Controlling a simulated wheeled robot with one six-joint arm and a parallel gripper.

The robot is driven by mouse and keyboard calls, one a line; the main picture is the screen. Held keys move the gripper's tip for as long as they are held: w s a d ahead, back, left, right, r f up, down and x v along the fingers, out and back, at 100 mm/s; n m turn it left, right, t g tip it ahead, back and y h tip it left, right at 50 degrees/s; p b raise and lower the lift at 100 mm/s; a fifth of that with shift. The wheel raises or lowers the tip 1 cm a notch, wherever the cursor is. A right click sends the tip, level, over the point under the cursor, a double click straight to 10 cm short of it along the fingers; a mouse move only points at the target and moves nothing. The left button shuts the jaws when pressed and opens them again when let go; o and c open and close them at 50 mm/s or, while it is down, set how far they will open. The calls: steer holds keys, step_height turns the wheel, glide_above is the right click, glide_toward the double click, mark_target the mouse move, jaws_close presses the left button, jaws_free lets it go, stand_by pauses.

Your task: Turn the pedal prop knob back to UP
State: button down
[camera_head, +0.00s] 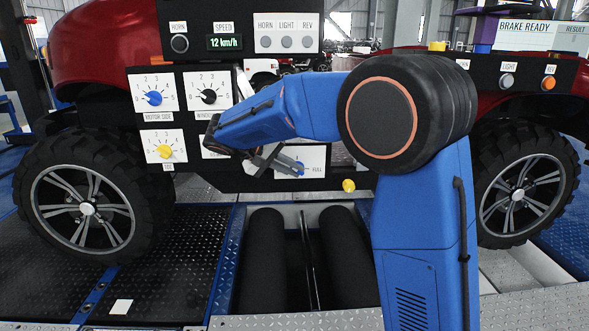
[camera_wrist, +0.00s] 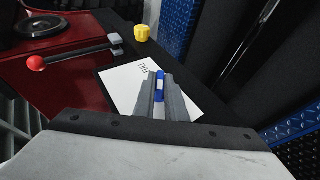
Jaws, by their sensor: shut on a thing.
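A blue knob (camera_head: 299,168) sits on a white plate (camera_head: 312,158) low on the black panel in the head view; the word FULL shows to its right. In the wrist view the same blue knob (camera_wrist: 160,82) is between my fingertips, on the white plate (camera_wrist: 125,88) with part of the lettering visible. My gripper (camera_head: 290,166) reaches it from the left, and its fingers (camera_wrist: 160,90) are closed on the knob's sides. The fingers hide the rest of the plate, so the knob's pointing direction and any UP mark cannot be read.
Other knobs sit on the panel at upper left: blue (camera_head: 154,98), black (camera_head: 208,96) and yellow (camera_head: 165,151). A yellow knob (camera_head: 348,185) is just below the panel's edge. A red-ball lever (camera_wrist: 36,63) shows in the wrist view. Dark rollers (camera_head: 264,262) lie below.

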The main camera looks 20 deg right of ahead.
steer(key=shift+a+f+n+h, duration=0.1)
steer(key=shift+f+n+h, duration=0.2)
steer(key=shift+h, duration=0.75)
steer(key=shift+a+f+n+h, duration=0.1)
steer(key=shift+n+h, duration=0.25)
steer(key=shift+h, duration=0.75)
steer(key=shift+a+f+n+h, duration=0.1)
steer(key=shift+f+n+h, duration=0.2)
steer(key=shift+h, duration=0.75)
steer(key=shift+r, duration=0.1)
steer(key=c, duration=1.8)
jaws_free()
steer(key=s+a, duration=0.3)
steer(key=a, duration=1.4)
steer(key=shift+s+r, duration=0.15)
steer(key=shift+r, duration=0.1)
